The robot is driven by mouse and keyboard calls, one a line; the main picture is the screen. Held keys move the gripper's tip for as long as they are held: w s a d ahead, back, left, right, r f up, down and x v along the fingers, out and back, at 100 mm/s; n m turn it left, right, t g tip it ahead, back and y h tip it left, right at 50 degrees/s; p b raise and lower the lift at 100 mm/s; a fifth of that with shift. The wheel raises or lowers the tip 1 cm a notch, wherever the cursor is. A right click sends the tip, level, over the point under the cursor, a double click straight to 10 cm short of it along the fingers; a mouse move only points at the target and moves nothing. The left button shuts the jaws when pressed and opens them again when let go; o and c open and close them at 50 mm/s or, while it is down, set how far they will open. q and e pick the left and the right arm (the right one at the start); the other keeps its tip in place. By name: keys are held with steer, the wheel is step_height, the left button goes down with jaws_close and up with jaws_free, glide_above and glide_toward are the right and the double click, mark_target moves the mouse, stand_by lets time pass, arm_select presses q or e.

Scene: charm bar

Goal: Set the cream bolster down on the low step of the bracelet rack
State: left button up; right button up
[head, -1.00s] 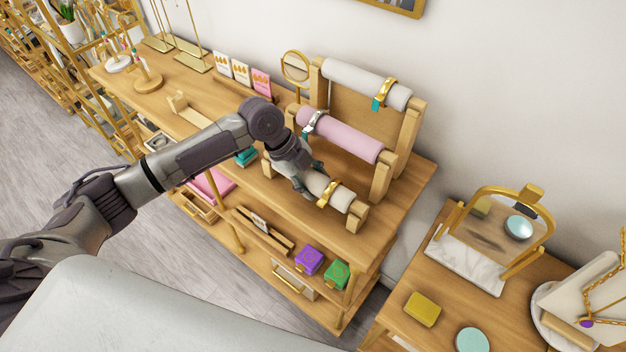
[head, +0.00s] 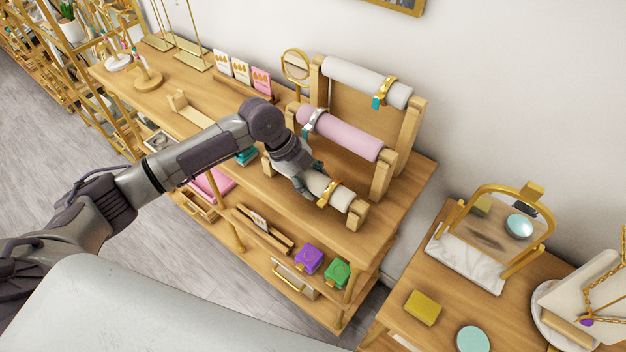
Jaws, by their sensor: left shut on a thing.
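The wooden bracelet rack (head: 382,178) stands on the shelf top as rising steps. The cream bolster (head: 342,199) lies at its low step, with a gold bracelet (head: 327,193) around it. Its right end is at the low step's right post (head: 357,215); I cannot tell whether it rests fully there. My left gripper (head: 308,190) is shut on the cream bolster, left of the bracelet, and hides its left part. A pink bolster (head: 345,138) with a silver bracelet lies on the middle step. A pale grey bolster (head: 350,78) with a gold bracelet lies on the top step. My right gripper is out of view.
A round gold mirror (head: 296,65) and earring cards (head: 241,72) stand left of the rack. Purple (head: 309,260) and green (head: 337,273) boxes sit on the lower shelf. A second table with a gold-framed mirror (head: 497,225) is at right.

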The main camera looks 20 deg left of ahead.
arm_select(q)
steer(key=shift+s+f, duration=0.1)
steer(key=shift+f, duration=0.05)
steer(key=o, duration=1.4)
steer(key=shift+c, duration=0.2)
